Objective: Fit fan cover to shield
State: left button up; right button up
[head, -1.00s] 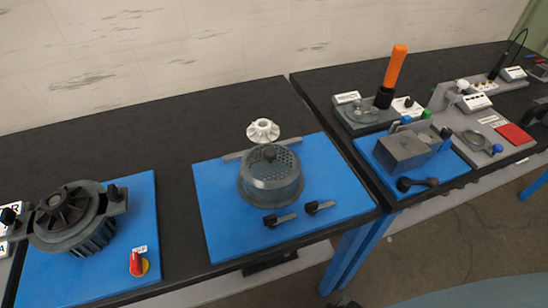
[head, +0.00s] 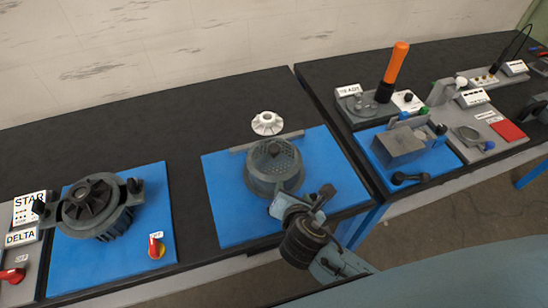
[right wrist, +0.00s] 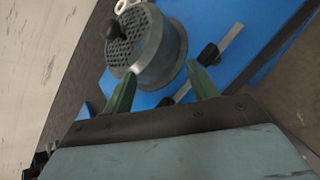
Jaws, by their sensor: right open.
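The fan cover, a grey cylinder with a perforated top and a black knob (head: 274,165), stands on the middle blue mat. It also shows in the right wrist view (right wrist: 165,55). The motor (head: 95,207), which seems to carry the shield, stands on the left blue mat with a dark finned fan (head: 88,198) on its end facing up. My right gripper (head: 303,198) is open and empty, in front of the cover. In the right wrist view its fingers (right wrist: 161,70) are apart, with the cover's near wall just beyond the tips. I cannot tell whether they touch it.
A white fan wheel (head: 267,123) lies behind the cover. Black-headed tools, one showing in the right wrist view (right wrist: 208,54), lie in front of it. A red switch (head: 156,246) stands by the motor. The right table holds a grey box (head: 399,148) and an orange-handled tool (head: 394,68).

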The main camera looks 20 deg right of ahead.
aim_at(275, 154)
notch_tip(275, 154, up, 4)
jog(key=w+a+n+t, duration=0.3)
jog(key=n, duration=0.4)
jog(key=x, duration=0.7)
jog(key=shift+d+f, duration=0.2)
jog(key=shift+f, duration=0.05)
jog(key=shift+g, duration=0.3)
jog(key=shift+r+x, duration=0.15)
jog(key=shift+x, duration=1.25)
jog(key=shift+r+x, duration=0.2)
jog(key=shift+x, duration=1.15)
jog(key=shift+w+a, duration=0.1)
jog(key=shift+w, duration=0.05)
jog(key=shift+r, duration=0.1)
grip_shut()
